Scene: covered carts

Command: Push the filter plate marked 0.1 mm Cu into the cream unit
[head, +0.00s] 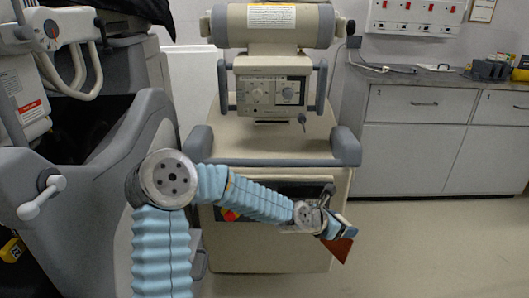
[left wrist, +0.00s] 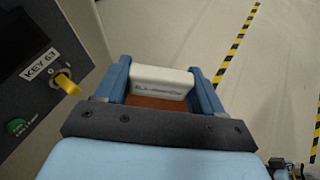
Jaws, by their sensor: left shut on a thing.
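My left gripper (head: 331,226) is in front of the lower right part of the cream unit (head: 270,147). It is shut on the filter plate (head: 340,247), a copper-brown sheet that hangs tilted from the fingers. In the left wrist view the gripper's two blue fingers (left wrist: 160,76) flank the plate's white grip bar (left wrist: 160,82). The printing on the bar appears upside down and is too blurred to read surely. The brown sheet shows below the bar. My right gripper is not in view.
Yellow-black tape (left wrist: 237,45) marks the open floor. A grey machine (head: 70,200) stands left; cabinets (head: 430,140) stand right.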

